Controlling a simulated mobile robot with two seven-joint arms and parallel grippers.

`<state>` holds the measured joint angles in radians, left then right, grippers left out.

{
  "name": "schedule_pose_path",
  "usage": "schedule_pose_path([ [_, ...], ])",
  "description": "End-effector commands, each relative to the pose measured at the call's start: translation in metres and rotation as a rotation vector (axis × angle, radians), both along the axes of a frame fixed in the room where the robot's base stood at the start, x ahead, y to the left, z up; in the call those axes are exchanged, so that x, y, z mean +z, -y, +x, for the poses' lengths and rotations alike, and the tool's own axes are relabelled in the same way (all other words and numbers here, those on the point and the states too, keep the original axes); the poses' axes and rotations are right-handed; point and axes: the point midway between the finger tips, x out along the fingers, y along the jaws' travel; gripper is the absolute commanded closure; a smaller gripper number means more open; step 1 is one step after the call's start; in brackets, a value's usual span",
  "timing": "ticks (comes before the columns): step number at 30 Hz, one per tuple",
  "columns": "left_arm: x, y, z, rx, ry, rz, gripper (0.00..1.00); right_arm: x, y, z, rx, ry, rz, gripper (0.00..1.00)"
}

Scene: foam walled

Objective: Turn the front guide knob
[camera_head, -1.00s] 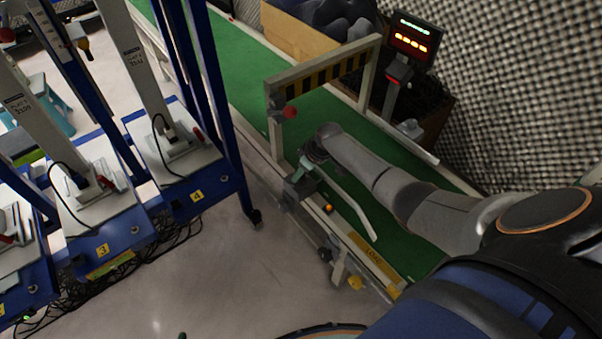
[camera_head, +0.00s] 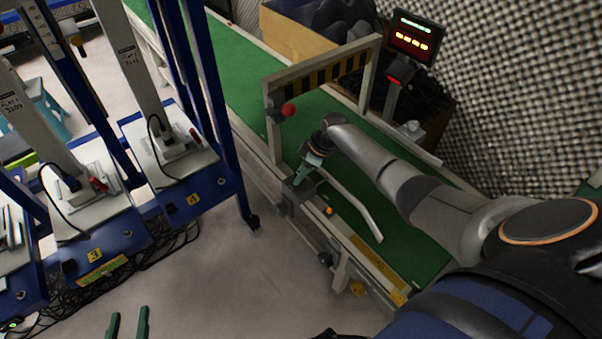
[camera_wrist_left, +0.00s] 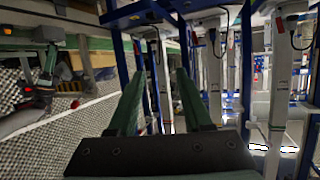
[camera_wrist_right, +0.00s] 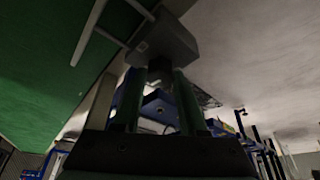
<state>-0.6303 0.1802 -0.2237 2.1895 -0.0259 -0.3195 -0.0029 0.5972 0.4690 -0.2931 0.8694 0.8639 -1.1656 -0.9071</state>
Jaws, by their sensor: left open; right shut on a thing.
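My right gripper (camera_head: 298,182) reaches over the near side of the green conveyor at a grey guide bracket (camera_head: 288,200). In the right wrist view its fingers (camera_wrist_right: 158,85) are shut on a small dark knob (camera_wrist_right: 160,68) below the grey bracket block (camera_wrist_right: 165,42). The fingers and the dim light partly hide the knob, so its turn angle cannot be told. A pale guide rail (camera_head: 352,200) runs from the bracket over the belt. My left gripper (camera_head: 128,322) is open and empty over the floor; its spread fingers show in the left wrist view (camera_wrist_left: 160,95).
A striped gate (camera_head: 325,78) with a red ball (camera_head: 288,110) spans the belt (camera_head: 240,75) close to my right wrist. A lit display (camera_head: 412,40) stands behind. Blue-framed stations (camera_head: 195,200) stand at left, with cables on the floor. Clear floor (camera_head: 220,290) lies between.

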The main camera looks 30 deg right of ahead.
Motion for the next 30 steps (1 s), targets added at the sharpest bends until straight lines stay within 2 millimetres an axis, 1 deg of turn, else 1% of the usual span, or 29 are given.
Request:
schedule_pose_path([
  [8,0.000,0.000,0.000,0.000,0.001,0.000,0.50,0.000,0.000,0.000,0.000,-0.001,-0.001,1.00],
  [9,0.000,0.000,0.000,0.000,0.000,0.000,0.50,0.000,0.000,0.000,0.000,-0.001,-0.001,0.54],
  [16,0.000,0.000,0.000,0.000,0.000,0.000,0.50,0.000,0.000,0.000,0.000,0.000,0.000,0.28],
  [23,0.000,0.000,0.000,0.000,0.000,-0.001,0.50,0.000,0.000,0.000,-0.001,0.000,0.000,0.28],
  [28,-0.001,0.000,-0.001,0.000,-0.017,-0.003,0.50,0.004,0.001,-0.001,-0.001,-0.001,0.000,0.28],
  [29,-0.005,0.000,-0.003,0.002,-0.034,-0.004,0.50,0.006,0.002,-0.002,-0.001,0.000,-0.001,0.28],
  [30,-0.018,0.001,-0.009,0.004,-0.083,-0.003,0.50,0.008,0.002,-0.002,-0.001,0.000,0.000,0.28],
])
